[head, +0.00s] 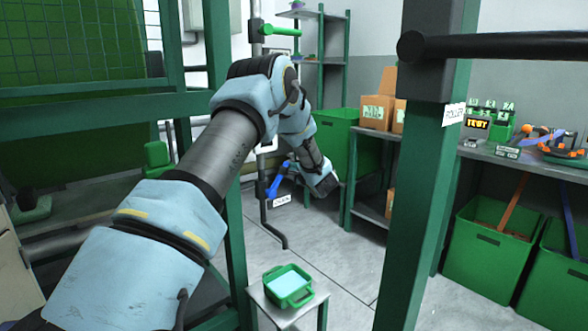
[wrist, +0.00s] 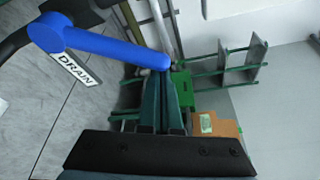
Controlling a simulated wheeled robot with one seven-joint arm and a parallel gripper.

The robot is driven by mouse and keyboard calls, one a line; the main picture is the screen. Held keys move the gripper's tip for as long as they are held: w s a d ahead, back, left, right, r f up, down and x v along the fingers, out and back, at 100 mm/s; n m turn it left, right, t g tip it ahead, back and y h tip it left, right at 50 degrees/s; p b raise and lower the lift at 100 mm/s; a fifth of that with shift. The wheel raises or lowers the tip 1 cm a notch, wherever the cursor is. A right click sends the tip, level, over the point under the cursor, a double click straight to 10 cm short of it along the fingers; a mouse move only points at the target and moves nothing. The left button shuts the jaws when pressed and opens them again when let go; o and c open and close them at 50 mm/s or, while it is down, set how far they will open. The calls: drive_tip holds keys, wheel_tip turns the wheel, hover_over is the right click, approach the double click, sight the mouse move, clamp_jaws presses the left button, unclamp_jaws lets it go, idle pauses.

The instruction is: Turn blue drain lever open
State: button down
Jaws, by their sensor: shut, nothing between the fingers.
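The blue drain lever (wrist: 110,47) runs from its pivot at the upper left of the wrist view to its free end near the centre. A white tag reading DRAIN (wrist: 75,72) hangs by it. In the head view the lever (head: 275,187) sits slanted on a dark vertical pipe, with the tag (head: 281,201) below. My gripper (wrist: 171,78) is shut and empty, its dark green fingers pointing at the lever's free end. The fingertips overlap that end in the wrist view; I cannot tell whether they touch. The head view does not show the fingers clearly.
A green post (head: 425,180) stands right of my arm, and a green frame is at left. A green-handled valve (head: 280,31) is higher up. A green tray (head: 289,286) stands on a small stand below. Shelves with cardboard boxes (head: 377,112) and green bins are behind.

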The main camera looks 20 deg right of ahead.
drive_tip(key=shift+s+a+r, duration=0.1)
drive_tip(key=shift+a+r, duration=0.05)
drive_tip(key=shift+r, duration=0.05)
drive_tip(key=shift+s+a+r+n+t, duration=0.3)
drive_tip(key=shift+a+r+n+t, duration=0.15)
drive_tip(key=shift+a+n, duration=0.35)
drive_tip(key=shift+s+a+r+n+t+b, duration=0.2)
drive_tip(key=shift+s+a+r+n, duration=0.15)
drive_tip(key=shift+a+n, duration=0.25)
drive_tip(key=shift+s+a+r+n+t+b, duration=0.2)
drive_tip(key=shift+s+a+n, duration=0.1)
drive_tip(key=shift+a+n, duration=0.35)
drive_tip(key=shift+s+a+r+n+t+b, duration=0.15)
drive_tip(key=shift+s+a+r+n, duration=0.25)
drive_tip(key=shift+a, duration=0.35)
drive_tip(key=shift+f, duration=0.1)
drive_tip(key=shift+w, duration=0.1)
